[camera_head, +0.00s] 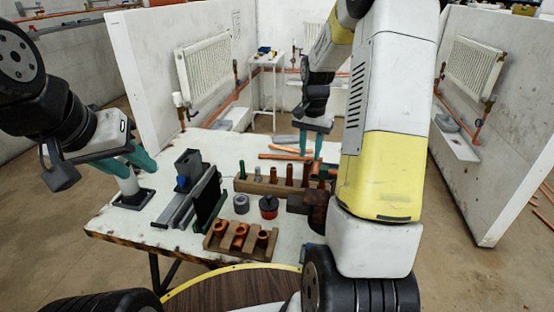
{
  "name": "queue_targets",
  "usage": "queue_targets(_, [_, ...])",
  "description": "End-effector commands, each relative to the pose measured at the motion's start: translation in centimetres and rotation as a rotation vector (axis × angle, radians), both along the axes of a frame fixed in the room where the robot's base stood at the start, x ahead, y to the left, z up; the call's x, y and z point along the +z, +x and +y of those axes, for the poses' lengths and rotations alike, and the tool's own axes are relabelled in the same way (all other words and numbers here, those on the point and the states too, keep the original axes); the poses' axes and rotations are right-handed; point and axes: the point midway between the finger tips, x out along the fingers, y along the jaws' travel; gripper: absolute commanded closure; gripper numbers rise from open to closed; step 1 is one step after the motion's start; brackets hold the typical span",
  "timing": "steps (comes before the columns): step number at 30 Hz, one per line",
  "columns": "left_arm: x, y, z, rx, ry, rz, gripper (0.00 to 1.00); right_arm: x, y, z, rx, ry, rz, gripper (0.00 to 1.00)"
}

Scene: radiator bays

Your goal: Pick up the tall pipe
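A wooden block (262,187) on the white worktable holds several upright copper pipes, among them one (289,174) near its middle. Which of them is the tall pipe I cannot tell. My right gripper (311,157) points down with its two teal fingers apart, just behind the right end of this block. It seems empty; my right arm's large links cover part of the area in front.
A lower wooden block (240,248) with copper fittings lies at the front edge. A grey and black tool (187,190), a grey roll (241,203) and a red-and-black can (268,206) stand mid-table. Loose copper pipes (283,156) lie behind. Upright wall panels flank the table.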

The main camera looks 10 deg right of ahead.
Motion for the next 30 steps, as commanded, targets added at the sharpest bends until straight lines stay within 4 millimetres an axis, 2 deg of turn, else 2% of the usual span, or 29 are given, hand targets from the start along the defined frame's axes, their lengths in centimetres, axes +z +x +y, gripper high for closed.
queue_targets(11, [0.0,0.0,0.0,0.0,0.0,0.0,0.64,-4.1,0.2,-0.3,-0.016,-0.001,0.016,0.7])
queue_targets(19, [0.0,0.0,0.0,0.0,0.0,0.0,0.64,-7.9,0.2,0.0,-0.016,-0.001,0.015,0.7])
queue_targets(23, [0.0,0.0,0.0,0.0,0.0,0.0,0.64,-8.7,0.2,0.0,-0.014,-0.001,0.015,0.7])
queue_targets(29, [0.0,0.0,0.0,0.0,0.0,0.0,0.64,-8.7,0.3,0.0,-0.014,-0.001,0.013,0.7])
queue_targets(30, [0.0,0.0,0.0,0.0,0.0,0.0,0.64,-8.7,0.3,0.0,-0.014,-0.001,0.013,0.76])
